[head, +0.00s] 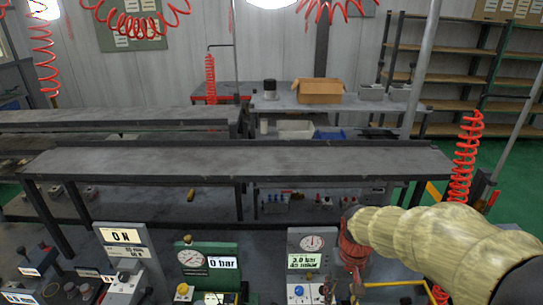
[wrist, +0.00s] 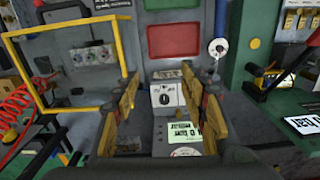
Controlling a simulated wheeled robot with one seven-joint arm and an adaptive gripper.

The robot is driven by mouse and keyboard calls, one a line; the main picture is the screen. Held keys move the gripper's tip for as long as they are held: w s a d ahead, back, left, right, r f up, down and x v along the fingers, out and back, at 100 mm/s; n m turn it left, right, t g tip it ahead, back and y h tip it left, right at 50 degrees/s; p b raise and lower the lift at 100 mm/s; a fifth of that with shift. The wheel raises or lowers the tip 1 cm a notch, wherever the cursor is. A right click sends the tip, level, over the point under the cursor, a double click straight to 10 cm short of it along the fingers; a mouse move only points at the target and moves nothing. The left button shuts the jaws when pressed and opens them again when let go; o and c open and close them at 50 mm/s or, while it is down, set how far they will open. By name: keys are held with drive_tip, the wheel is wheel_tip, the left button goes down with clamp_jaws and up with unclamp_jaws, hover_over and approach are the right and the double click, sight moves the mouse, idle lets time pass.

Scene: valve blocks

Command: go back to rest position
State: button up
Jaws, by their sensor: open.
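My gripper is open and empty in the wrist view (wrist: 164,88), its yellow and black fingers spread on both sides. Between and beyond the fingers is a grey block with a black knob (wrist: 165,98) and a lit display (wrist: 185,132). No finger is seen touching it. In the head view my arm comes in from the right in a beige sleeve and ends in a red joint. The gripper's fingertips are not clear there. A grey valve block (head: 311,243) with a gauge and a 3.0 bar display stands just left of that joint.
A green valve block (head: 208,258) reading 0 bar and a grey block (head: 122,236) reading 0 N stand further left. A long dark bench (head: 240,160) lies behind. A red coiled hose (head: 465,160) hangs at right. A yellow frame (wrist: 60,32) shows in the wrist view.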

drive_tip(key=s+r+t+b, duration=0.3)
drive_tip(key=s+b, duration=0.1)
drive_tip(key=s, duration=0.3)
drive_tip(key=s+r+t+b, duration=0.2)
drive_tip(key=s+r+b, duration=0.2)
drive_tip(key=s, duration=0.4)
drive_tip(key=shift+r+t, duration=0.25)
drive_tip(key=shift+t, duration=0.15)
drive_tip(key=shift+r, duration=0.1)
